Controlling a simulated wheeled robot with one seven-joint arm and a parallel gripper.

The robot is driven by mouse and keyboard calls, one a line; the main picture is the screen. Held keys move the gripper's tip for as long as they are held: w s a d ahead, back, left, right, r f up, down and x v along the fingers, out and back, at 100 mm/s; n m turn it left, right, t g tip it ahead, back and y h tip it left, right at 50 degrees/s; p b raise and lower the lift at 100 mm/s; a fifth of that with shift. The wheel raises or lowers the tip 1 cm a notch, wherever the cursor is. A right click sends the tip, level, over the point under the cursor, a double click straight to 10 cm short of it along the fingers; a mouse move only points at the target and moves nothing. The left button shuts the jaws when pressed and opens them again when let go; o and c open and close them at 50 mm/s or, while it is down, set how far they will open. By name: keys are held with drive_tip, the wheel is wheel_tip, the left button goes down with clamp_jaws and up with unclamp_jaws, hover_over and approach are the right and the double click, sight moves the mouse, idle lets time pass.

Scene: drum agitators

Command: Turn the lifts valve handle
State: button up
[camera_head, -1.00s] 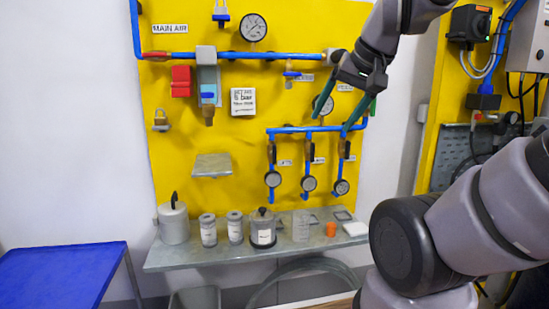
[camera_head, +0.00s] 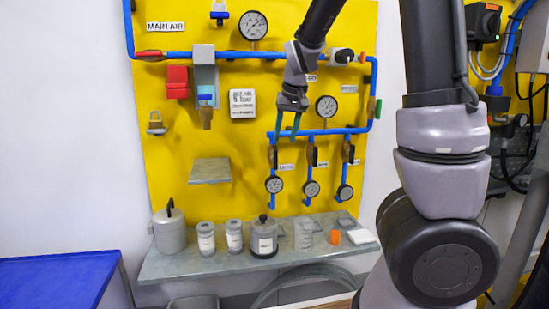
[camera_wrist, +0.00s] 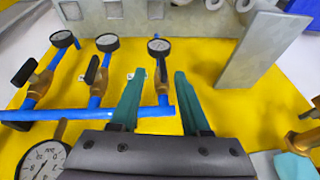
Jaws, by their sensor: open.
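Three small valves with dark handles hang from a blue pipe on the yellow board. The left one (camera_head: 272,157) has a label (camera_head: 287,167) beside it that looks like LIFTS, but it is too small to read surely. My gripper (camera_head: 285,138) is open and empty just above and in front of that left valve. In the wrist view, my green fingers (camera_wrist: 158,75) stand apart on either side of this valve's branch, whose handle (camera_wrist: 162,72) shows between them. Contact cannot be told. The middle valve (camera_wrist: 96,75) and the right valve (camera_wrist: 28,80) lie to the left there.
Small gauges (camera_head: 274,184) hang below the valves, and a larger gauge (camera_head: 326,106) sits right of my gripper. A grey bracket shelf (camera_head: 210,171) juts out at lower left. The bench (camera_head: 210,265) below holds jars and a beaker. A blue table (camera_head: 60,285) stands at left.

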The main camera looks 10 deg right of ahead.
sight(276, 151)
drive_tip(key=shift+n+h, duration=0.4)
drive_tip(key=shift+h, duration=0.1)
drive_tip(key=w+f, duration=0.2)
drive_tip(key=f, duration=0.1)
drive_tip(key=w+a+f, duration=0.1)
drive_tip(key=w+f, duration=0.1)
drive_tip(key=f, duration=0.1)
drive_tip(key=w+f, duration=0.2)
drive_tip(key=f, duration=0.1)
drive_tip(key=shift+w+a+f, duration=0.25)
drive_tip(key=shift+w+f, duration=0.05)
drive_tip(key=shift+w, duration=0.05)
drive_tip(key=shift+t, duration=0.3)
clamp_jaws()
